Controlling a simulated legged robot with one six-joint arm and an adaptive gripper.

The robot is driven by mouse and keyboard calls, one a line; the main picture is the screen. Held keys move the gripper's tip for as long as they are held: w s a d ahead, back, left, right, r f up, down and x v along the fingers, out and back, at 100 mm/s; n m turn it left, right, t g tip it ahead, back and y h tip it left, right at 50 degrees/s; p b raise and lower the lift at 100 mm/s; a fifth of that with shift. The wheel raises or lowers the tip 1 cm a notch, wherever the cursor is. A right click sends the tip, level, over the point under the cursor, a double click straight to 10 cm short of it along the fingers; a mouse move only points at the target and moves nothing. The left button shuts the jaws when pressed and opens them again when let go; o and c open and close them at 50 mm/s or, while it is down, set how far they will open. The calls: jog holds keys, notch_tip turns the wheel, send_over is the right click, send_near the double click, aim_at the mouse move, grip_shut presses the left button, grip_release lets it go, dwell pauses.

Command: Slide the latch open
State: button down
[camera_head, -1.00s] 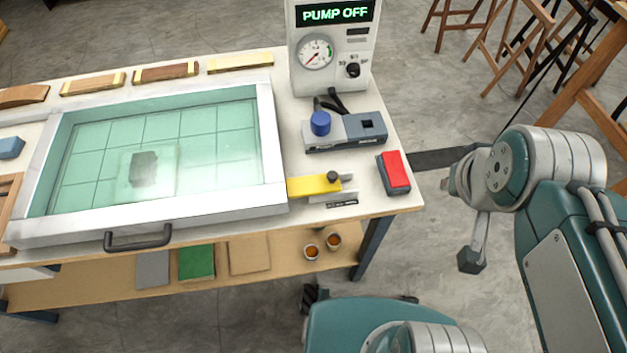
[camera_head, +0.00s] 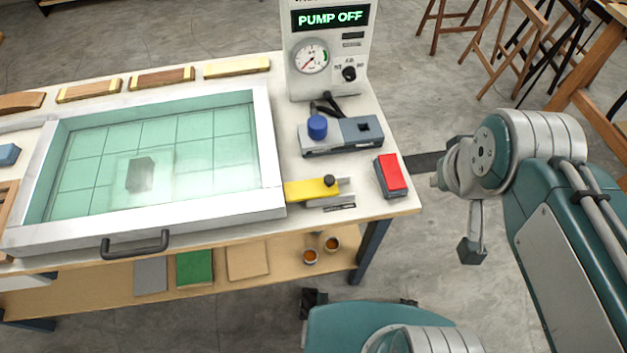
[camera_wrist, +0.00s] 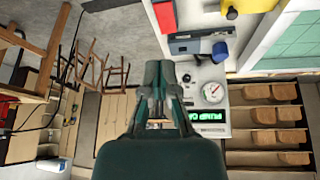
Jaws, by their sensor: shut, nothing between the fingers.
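The yellow latch bar (camera_head: 312,189) with a black knob lies at the right front corner of the white frame, its left end against the frame and its right end on a small grey metal bracket (camera_head: 332,202). In the wrist view the yellow latch (camera_wrist: 250,6) shows at the top edge, partly cut off. My gripper (camera_wrist: 158,68) is shut and empty in the wrist view, apart from the latch. In the head view my arm is to the right of the table; the fingers cannot be made out there.
A white-framed box (camera_head: 268,150) with a green glassy panel fills the table's left. A blue-grey device with a blue knob (camera_head: 317,127), a red-topped block (camera_head: 392,173) and the pump unit (camera_head: 325,82) reading "PUMP OFF" stand near the latch.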

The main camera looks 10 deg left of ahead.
jog(key=w+a+f+n+g+h, duration=0.1)
jog(key=w+a+f+n, duration=0.1)
jog(key=a+n, duration=0.5)
jog(key=w+a+f+n+g+h, duration=0.1)
jog(key=w+a+f+n, duration=0.1)
jog(key=a+n, duration=0.5)
jog(key=w+a+f+n+g+h, duration=0.1)
jog(key=w+a+f+n, duration=0.1)
jog(key=a+f+n, duration=0.2)
jog(key=a+n, duration=0.3)
jog(key=a, duration=0.4)
jog(key=shift+w+a+n+g, duration=0.15)
jog(key=shift+w+n+g, duration=0.25)
send_near(321, 186)
jog(key=f, duration=0.1)
jog(key=s+a+f, duration=0.1)
jog(key=f, duration=0.2)
jog(key=shift+s+a+f, duration=0.15)
jog(key=shift+a+f, duration=0.25)
jog(key=shift+w+d+f, duration=0.1)
jog(key=shift+w+d, duration=0.2)
jog(key=shift+d, duration=0.25)
jog(key=shift+w+d+f, duration=0.1)
jog(key=shift+w+d, duration=0.2)
jog(key=shift+d, duration=0.25)
jog(key=shift+w+d+f, duration=0.15)
jog(key=shift+w+d, duration=0.15)
jog(key=shift+d, duration=0.35)
